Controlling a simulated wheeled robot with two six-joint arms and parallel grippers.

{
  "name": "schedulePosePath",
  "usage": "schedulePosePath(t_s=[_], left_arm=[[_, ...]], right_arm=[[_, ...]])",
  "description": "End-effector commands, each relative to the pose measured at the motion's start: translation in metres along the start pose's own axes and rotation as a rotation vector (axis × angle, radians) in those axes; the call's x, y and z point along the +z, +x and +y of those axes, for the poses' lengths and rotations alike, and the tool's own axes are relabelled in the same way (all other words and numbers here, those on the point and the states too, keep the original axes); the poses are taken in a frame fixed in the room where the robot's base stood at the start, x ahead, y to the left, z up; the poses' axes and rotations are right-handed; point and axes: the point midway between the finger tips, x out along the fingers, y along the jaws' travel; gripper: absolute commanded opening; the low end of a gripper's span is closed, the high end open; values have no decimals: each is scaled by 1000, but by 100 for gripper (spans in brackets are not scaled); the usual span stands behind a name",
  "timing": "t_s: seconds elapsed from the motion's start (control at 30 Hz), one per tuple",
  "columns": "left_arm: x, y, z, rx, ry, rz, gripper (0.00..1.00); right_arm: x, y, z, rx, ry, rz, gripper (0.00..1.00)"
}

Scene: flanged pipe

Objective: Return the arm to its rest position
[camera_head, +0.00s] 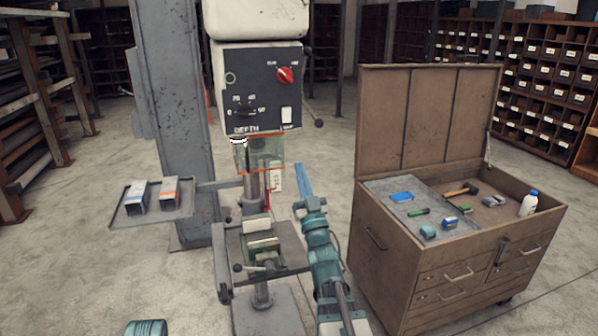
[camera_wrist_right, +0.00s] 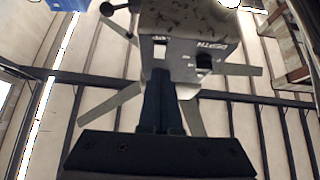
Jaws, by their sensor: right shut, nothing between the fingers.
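My right arm (camera_head: 319,245) rises from the bottom middle of the head view, between the drill press and the tool chest. Its right gripper (camera_head: 300,170) has long blue fingers pointing up, in front of the floor right of the press column. In the right wrist view the dark blue fingers (camera_wrist_right: 159,75) are together and hold nothing. They point towards the press head (camera_wrist_right: 190,50), and the frames do not show the exact gap. A teal part of my left arm (camera_head: 147,328) shows at the bottom edge; its gripper is out of view.
The drill press (camera_head: 262,95) has a translucent guard (camera_head: 268,152) and a vise (camera_head: 265,260) on its table. A side tray (camera_head: 125,214) holds two boxes. The open tool chest (camera_head: 400,250) stands close right of my right arm.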

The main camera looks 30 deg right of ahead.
Motion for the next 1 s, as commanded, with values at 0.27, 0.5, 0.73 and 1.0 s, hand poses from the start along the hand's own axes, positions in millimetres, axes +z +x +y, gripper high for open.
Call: schedulePosePath(t_s=[0.27,0.5,0.73,1.0], left_arm=[[0,-1,0,0,0,0,50],[0,-1,0,0,0,0,50],[0,-3,0,0,0,0,50],[0,-5,0,0,0,0,50]], right_arm=[[-1,1,0,0,0,0,0],[5,1,-4,1,4,-23,0],[79,-13,-62,-1,34,-374,0],[172,-107,-169,-99,3,-989,0]])
